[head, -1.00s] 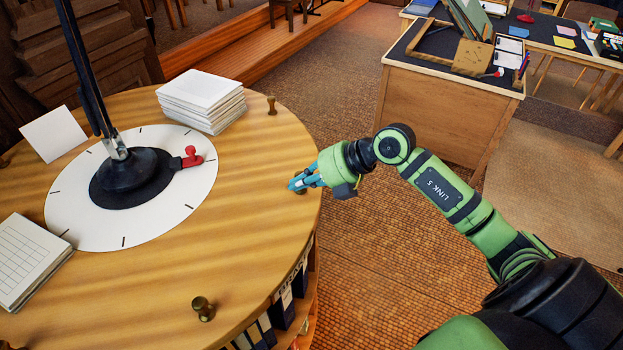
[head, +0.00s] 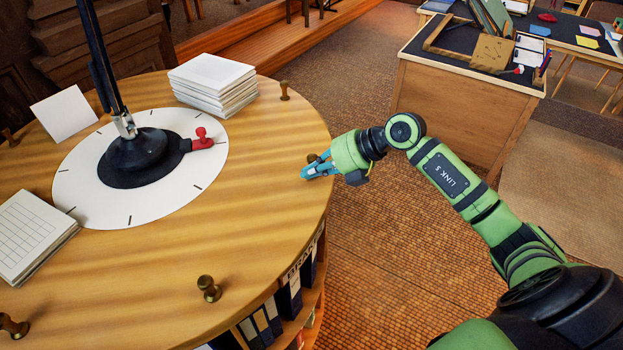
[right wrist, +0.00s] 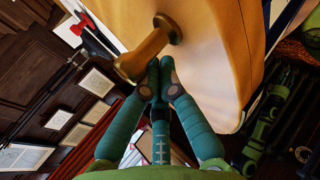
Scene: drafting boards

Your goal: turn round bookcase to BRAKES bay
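The round bookcase (head: 262,190) has a wooden top with brass knobs near its rim. A white dial with tick marks and a red pointer (head: 202,138) sits on top, the pointer aimed right. A label reading BRAK, partly cut off, shows over a bay (head: 300,264) at the near right side. My right gripper (head: 306,173) is at the right rim, beside a brass knob (head: 313,158) that it partly hides. In the right wrist view its fingertips (right wrist: 160,68) are together, close against the knob (right wrist: 148,52); contact is unclear. My left gripper is out of view.
A paper stack (head: 213,82), a card (head: 63,115), a ruled pad (head: 30,235) and a black lamp stand (head: 135,155) are on the top. A cluttered desk (head: 455,105) stands at the back right. Open floor (head: 370,255) lies right of the bookcase.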

